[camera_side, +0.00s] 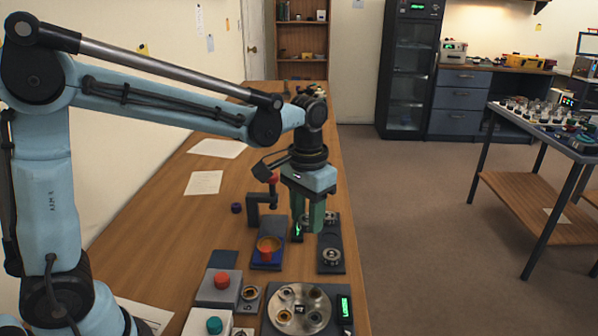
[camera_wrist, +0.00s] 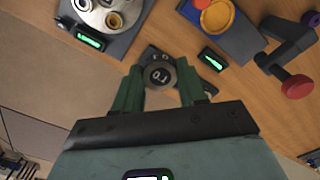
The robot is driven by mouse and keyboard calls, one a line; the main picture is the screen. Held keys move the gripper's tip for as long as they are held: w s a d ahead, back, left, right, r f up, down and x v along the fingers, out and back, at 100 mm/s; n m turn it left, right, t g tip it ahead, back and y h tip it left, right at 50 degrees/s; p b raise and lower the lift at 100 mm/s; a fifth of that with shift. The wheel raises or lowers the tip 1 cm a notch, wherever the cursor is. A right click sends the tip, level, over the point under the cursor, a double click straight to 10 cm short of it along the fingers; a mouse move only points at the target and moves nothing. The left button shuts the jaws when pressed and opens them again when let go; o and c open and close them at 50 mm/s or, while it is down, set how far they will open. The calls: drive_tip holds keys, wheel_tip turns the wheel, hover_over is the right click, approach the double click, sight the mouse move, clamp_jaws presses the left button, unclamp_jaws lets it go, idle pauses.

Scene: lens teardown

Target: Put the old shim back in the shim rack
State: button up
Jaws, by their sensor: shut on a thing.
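The shim (camera_wrist: 160,76) is a small grey disc with a dark centre marked "0.1". In the wrist view it sits between the green fingertips of my gripper (camera_wrist: 158,88), which is shut on it. In the side view my gripper (camera_side: 308,225) points down beside and partly in front of the shim rack. The rack (camera_side: 331,269) is a dark narrow tray with ring-shaped parts at its near and far ends. In the wrist view the shim and fingers hide much of the rack (camera_wrist: 147,55). I cannot tell the gap between shim and rack.
A blue tray with an orange disc (camera_side: 268,245) lies left of the rack, with a small green display (camera_wrist: 213,60) beside it. A dark stand with a red knob (camera_side: 272,178) rises behind. A round metal plate (camera_side: 287,293) lies nearer the camera. The bench's right edge is close.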

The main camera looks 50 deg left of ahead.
approach(329, 240)
drive_tip(key=shift+s+d+f, duration=0.2)
drive_tip(key=shift+s+d, duration=0.05)
drive_tip(key=shift+s, duration=0.2)
drive_tip(key=shift+w+a+f, duration=0.2)
drive_tip(key=shift+w+f, duration=0.2)
drive_tip(key=shift+w, duration=0.05)
drive_tip(key=shift+f, duration=2.3)
drive_tip(key=shift+f, duration=0.35)
drive_tip(key=o, duration=1.1)
drive_tip(key=shift+o, duration=0.2)
drive_tip(key=o, duration=0.4)
